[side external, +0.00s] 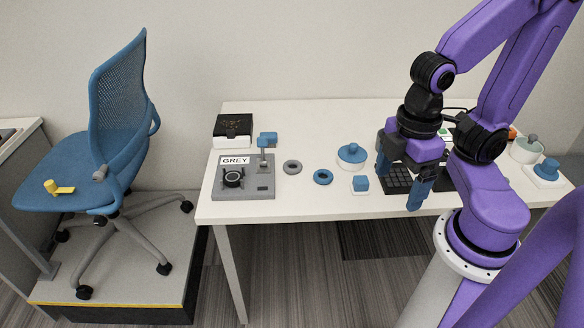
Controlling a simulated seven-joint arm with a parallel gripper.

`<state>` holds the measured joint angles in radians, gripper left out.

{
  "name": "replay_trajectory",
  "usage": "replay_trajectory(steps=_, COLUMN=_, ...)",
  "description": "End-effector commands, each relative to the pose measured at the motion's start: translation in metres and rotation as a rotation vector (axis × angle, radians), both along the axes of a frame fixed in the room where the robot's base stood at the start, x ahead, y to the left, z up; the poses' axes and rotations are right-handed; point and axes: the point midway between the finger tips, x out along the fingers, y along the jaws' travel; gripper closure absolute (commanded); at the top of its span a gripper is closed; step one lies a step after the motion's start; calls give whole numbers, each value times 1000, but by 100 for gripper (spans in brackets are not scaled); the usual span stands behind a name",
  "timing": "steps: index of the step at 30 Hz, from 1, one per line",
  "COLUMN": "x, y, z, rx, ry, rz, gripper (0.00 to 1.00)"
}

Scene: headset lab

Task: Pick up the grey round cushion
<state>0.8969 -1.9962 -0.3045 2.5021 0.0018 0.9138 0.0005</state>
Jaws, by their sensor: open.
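The grey round cushion (293,167) looks like a small flat grey ring. It lies on the white table, just right of the grey fixture labelled GREY (262,188). My gripper (401,179) has blue fingers, held apart with nothing seen between them. It is over the right half of the table, well to the right of the grey ring and not touching it. A blue ring (323,177) lies between the two, closer to the grey one.
A blue-topped white round container (351,157) and a small blue-and-white block (361,184) stand between ring and gripper. A black gridded pad (397,181) lies below the gripper. A black box (233,128) sits at back left. A blue chair (100,170) stands left of the table (300,118).

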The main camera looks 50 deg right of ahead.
Motion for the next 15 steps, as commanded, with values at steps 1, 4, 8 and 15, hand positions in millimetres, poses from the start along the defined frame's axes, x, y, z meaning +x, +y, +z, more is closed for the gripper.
replay_trajectory(steps=1, x=0, y=0, z=0, rx=0, ry=0, rz=0, gripper=8)
replay_trajectory(steps=4, x=0, y=0, z=0, rx=0, ry=0, rz=0, gripper=8)
replay_trajectory(steps=8, x=6, y=3, z=1, rx=-1, ry=1, rz=-39, gripper=8)
replay_trajectory(steps=15, x=63, y=22, z=5, rx=-4, ry=9, rz=-415, gripper=8)
